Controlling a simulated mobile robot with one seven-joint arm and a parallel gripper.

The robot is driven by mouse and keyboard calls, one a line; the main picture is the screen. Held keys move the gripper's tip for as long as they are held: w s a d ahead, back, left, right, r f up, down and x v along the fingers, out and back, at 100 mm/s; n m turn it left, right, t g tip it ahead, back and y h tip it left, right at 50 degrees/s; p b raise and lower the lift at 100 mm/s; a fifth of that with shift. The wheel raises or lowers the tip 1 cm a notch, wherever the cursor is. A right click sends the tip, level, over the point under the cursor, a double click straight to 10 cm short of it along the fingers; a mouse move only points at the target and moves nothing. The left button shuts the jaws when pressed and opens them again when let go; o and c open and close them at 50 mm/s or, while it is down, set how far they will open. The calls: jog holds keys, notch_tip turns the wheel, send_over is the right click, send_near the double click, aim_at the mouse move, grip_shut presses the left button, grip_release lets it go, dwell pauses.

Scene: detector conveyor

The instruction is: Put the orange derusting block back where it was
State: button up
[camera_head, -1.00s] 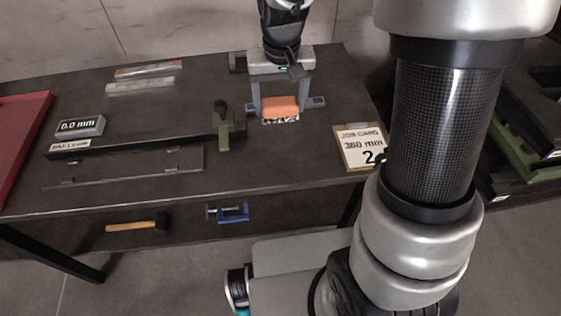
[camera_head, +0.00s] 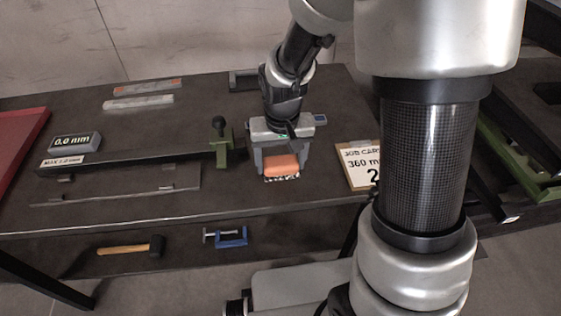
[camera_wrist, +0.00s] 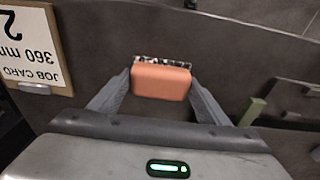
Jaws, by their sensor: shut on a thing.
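The orange derusting block (camera_head: 282,164) is between the two fingers of my gripper (camera_head: 279,172), near the front right of the dark workbench (camera_head: 200,95). My gripper is shut on it. In the wrist view the orange block (camera_wrist: 161,82) sits between the fingertips of my gripper (camera_wrist: 160,84). A black-and-white speckled strip (camera_wrist: 163,59) shows along the block's edge; it also shows under the block in the head view (camera_head: 282,178). I cannot tell whether the block touches the bench.
A job card (camera_head: 357,163) lies right of my gripper. Left are a black bar with a green clamp (camera_head: 222,150), a thin metal strip (camera_head: 115,196) and a gauge display (camera_head: 75,141). A hammer (camera_head: 128,248) and blue clamp (camera_head: 232,236) lie on the lower shelf.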

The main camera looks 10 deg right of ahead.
aim_at(282, 165)
jog(key=shift+r, duration=0.1)
jog(key=o, duration=0.6)
jog(key=shift+f, duration=0.25)
jog(key=o, duration=0.4)
jog(key=shift+r, duration=0.1)
jog(key=shift+r, duration=0.1)
notch_tip(282, 165, up, 12)
jog(key=s+p, duration=0.1)
jog(key=p, duration=0.2)
jog(key=s+d+r+t, duration=0.1)
jog(key=s+d+r, duration=0.1)
jog(key=s+r, duration=0.2)
jog(key=s+d+r+t, duration=0.1)
jog(key=s+d+r, duration=0.1)
jog(key=s+r, duration=0.2)
jog(key=s+d+r+t, duration=0.2)
jog(key=s+r, duration=0.2)
jog(key=s, duration=0.2)
jog(key=shift+d+r, duration=0.15)
jog(key=shift+d, duration=0.05)
